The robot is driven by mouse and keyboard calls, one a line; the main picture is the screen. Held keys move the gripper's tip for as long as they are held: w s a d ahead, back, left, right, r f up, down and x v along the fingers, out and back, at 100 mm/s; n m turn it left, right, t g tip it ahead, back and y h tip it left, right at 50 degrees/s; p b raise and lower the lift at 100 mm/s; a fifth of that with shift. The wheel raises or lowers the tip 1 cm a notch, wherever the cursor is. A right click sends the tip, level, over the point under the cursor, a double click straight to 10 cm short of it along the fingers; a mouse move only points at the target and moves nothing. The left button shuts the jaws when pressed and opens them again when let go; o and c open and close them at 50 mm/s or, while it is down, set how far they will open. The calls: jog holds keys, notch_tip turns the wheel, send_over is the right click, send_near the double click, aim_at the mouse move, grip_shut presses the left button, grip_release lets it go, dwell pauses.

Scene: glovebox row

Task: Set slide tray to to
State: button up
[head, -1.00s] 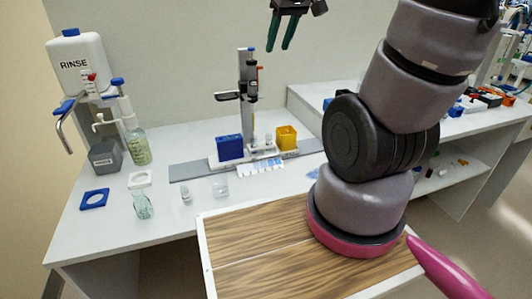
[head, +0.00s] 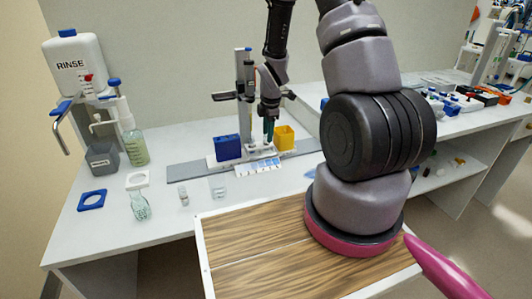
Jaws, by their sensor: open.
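A white carriage-like tray (head: 213,163) sits on a long grey rail (head: 186,170) on the bench, below an upright stand (head: 243,100). It bears a blue box (head: 228,147) and a yellow box (head: 285,137). A white strip with blue marks (head: 262,165) lies at its front edge. I cannot tell for sure which part is the slide tray. My gripper (head: 269,138) is open and points down just right of the stand's column, between the two boxes. Its fingertips are near the small items on the tray; whether they touch anything is unclear.
A RINSE bottle (head: 75,65), green-tinted bottle (head: 135,148) and grey container (head: 102,158) stand at the left. Small clear vessels (head: 218,188) stand in front of the rail. My wooden-topped base is in front. Bench space left of the rail is partly clear.

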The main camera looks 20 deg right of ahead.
aim_at(266, 157)
jog(key=f, duration=0.3)
jog(key=w+f, duration=0.1)
jog(key=f, duration=0.2)
jog(key=w+f, duration=0.1)
jog(key=f, duration=0.3)
jog(key=shift+f, duration=0.1)
grip_shut()
dwell(1.2)
